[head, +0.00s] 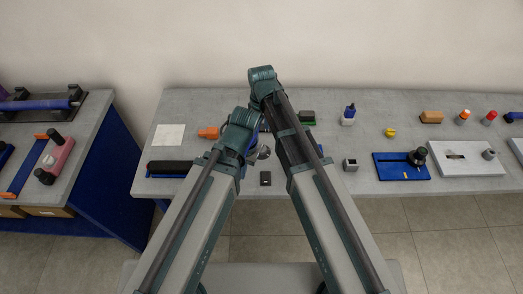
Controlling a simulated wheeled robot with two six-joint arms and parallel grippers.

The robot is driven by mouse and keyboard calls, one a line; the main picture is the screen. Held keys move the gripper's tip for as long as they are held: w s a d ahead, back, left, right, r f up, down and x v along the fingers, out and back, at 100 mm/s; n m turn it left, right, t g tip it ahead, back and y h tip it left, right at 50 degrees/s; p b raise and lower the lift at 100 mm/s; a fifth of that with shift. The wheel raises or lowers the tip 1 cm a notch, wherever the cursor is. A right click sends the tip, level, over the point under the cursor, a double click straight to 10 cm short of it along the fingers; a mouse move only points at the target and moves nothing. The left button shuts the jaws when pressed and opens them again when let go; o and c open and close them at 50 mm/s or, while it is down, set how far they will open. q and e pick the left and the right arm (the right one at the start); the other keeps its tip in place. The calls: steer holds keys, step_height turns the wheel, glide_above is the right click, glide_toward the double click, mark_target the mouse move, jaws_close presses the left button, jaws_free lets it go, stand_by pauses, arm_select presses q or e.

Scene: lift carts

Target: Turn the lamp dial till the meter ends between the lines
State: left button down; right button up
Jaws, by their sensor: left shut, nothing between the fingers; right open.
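My two arms rise from the bottom of the head view and cross the middle of the bench. The left arm ends in a teal joint over the bench, and the right arm ends in a higher one near the wall. I cannot make out the fingers of either gripper; they are hidden behind the arm links. A small rounded silver part (264,153) with blue beside it shows between the arms, possibly part of the lamp. A small dark block (265,178) lies at the bench's front edge below it. I cannot pick out the dial, the meter or its lines.
The grey bench (352,113) holds a white sheet (169,135), an orange tool (208,133), a black roller (171,167), a blue bottle (349,115), a metal cube (350,164) and a blue plate (393,168). A white board (480,167) lies right. Another bench (82,147) stands left.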

mark_target(262, 148)
arm_select(q)
step_height(262, 148, down, 9)
steer(key=b, duration=0.8)
steer(key=shift+f, duration=0.15)
arm_select(e)
step_height(262, 148, down, 9)
steer(key=shift+f, duration=0.15)
jaws_close()
steer(key=shift+m, duration=0.3)
steer(key=m, duration=0.3)
steer(key=shift+m, duration=2)
